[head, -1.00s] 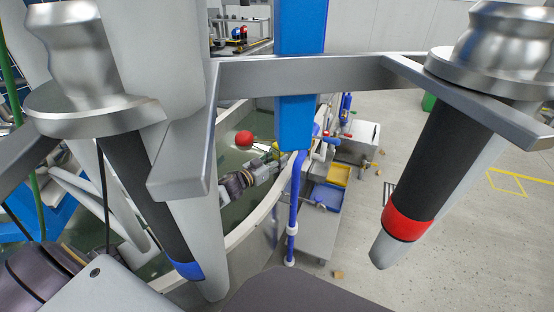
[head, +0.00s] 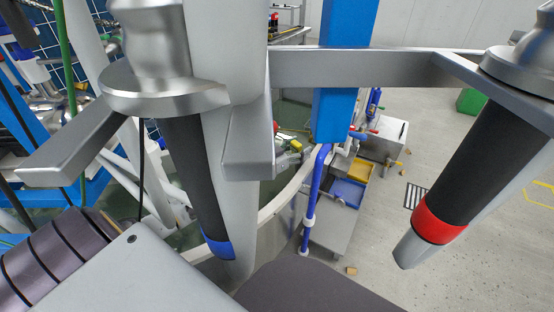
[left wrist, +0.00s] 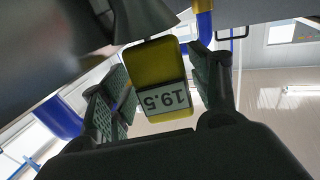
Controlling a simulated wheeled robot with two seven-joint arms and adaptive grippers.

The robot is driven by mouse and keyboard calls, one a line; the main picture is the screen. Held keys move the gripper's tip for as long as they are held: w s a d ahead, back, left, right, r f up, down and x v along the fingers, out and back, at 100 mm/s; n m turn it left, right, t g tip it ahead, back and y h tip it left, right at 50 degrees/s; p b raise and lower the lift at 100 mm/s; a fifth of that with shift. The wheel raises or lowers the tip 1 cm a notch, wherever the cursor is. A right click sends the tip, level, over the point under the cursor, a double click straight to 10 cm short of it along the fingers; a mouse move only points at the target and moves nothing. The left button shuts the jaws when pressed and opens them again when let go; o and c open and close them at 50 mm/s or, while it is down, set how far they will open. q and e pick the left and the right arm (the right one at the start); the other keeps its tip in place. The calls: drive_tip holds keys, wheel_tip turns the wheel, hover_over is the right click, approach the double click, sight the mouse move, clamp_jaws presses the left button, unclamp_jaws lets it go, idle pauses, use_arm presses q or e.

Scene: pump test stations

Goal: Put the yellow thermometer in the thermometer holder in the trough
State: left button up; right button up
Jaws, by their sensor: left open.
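The yellow thermometer (left wrist: 158,66), its display reading 19.5 upside down, is between the two open fingers of my left gripper (left wrist: 165,88) in the left wrist view. I cannot tell whether a finger touches it. In the head view my left gripper (head: 296,150) is small and partly hidden behind a steel bracket, over the green interior of a light-rimmed trough (head: 277,207). I cannot make out the thermometer holder. My right gripper is not in view.
The steel bracket (head: 365,68) crosses close in front, holding a blue-banded dark probe (head: 197,175) and a red-banded one (head: 466,165). A blue post (head: 341,95) and blue pipe (head: 314,190) stand at the trough's edge. A metal bench with yellow and blue trays (head: 349,192) stands beyond.

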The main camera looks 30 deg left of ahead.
use_arm(q)
drive_tip(key=shift+s+a, duration=0.25)
drive_tip(key=shift+s, duration=0.3)
drive_tip(key=shift+s+a+p, duration=0.15)
drive_tip(key=shift+s+p, duration=0.15)
drive_tip(key=shift+s, duration=0.25)
drive_tip(key=shift+v, duration=0.85)
drive_tip(key=shift+p+v, duration=0.55)
drive_tip(key=shift+v, duration=0.55)
drive_tip(key=shift+p+v, duration=0.6)
drive_tip(key=shift+v, duration=1.7)
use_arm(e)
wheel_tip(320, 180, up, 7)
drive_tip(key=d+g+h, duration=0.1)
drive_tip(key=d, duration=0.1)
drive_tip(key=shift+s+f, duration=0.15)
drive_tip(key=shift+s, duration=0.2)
use_arm(q)
drive_tip(key=shift+a, duration=0.1)
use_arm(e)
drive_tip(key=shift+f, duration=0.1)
use_arm(q)
drive_tip(key=shift+s, duration=0.1)
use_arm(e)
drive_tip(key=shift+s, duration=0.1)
